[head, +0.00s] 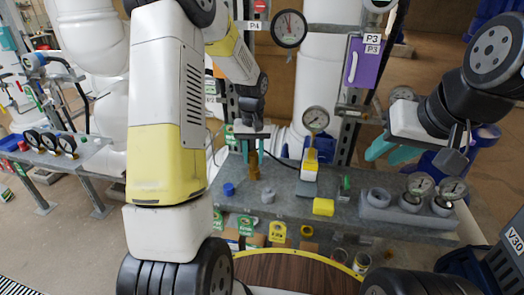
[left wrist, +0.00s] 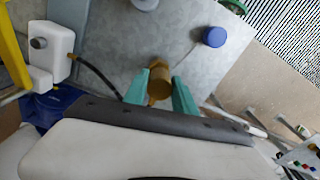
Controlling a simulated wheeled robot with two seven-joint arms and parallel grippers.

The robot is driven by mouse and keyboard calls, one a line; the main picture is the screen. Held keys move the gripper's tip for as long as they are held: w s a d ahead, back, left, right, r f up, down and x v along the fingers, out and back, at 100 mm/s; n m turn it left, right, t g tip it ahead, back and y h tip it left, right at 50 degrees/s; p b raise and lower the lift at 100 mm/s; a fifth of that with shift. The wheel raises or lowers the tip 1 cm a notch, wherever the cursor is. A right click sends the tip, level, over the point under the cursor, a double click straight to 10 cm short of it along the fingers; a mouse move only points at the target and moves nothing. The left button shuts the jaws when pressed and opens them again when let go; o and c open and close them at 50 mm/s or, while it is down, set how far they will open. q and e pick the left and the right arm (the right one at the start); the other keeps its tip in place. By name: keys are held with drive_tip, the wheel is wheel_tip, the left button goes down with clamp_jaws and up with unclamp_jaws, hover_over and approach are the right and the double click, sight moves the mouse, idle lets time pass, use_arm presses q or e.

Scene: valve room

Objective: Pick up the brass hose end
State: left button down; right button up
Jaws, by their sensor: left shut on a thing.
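The brass hose end (head: 254,170) is a small brass-coloured cylinder at the grey bench, left of the bench's middle in the head view. My left gripper (head: 253,153) is above it with its teal fingers pointing down, shut on it. In the left wrist view the brass hose end (left wrist: 158,75) sits between the two teal fingertips (left wrist: 160,90), one on each side. I cannot tell whether its base still touches the bench. My right gripper (head: 393,149) is over the bench's right part, its two teal fingers apart with nothing seen between them.
On the grey bench (head: 285,212) are a blue cap (head: 229,189), a grey fitting (head: 268,195), a yellow block (head: 323,206) and a holder with gauges (head: 392,212). A yellow-and-white device (head: 310,164) stands right of the hose end. A white pipe rises behind.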

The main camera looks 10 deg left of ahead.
use_arm(q)
drive_tip(key=shift+s+d+r, duration=0.1)
drive_tip(key=shift+s+r, duration=0.5)
drive_tip(key=shift+r, duration=0.25)
drive_tip(key=s+d+r, duration=0.1)
drive_tip(key=s+d, duration=0.1)
drive_tip(key=s, duration=1.2)
drive_tip(key=shift+s+d+r, duration=0.15)
drive_tip(key=shift+s, duration=0.2)
drive_tip(key=c, duration=1.6)
unclamp_jaws()
drive_tip(key=c, duration=0.5)
drive_tip(key=shift+c, duration=0.2)
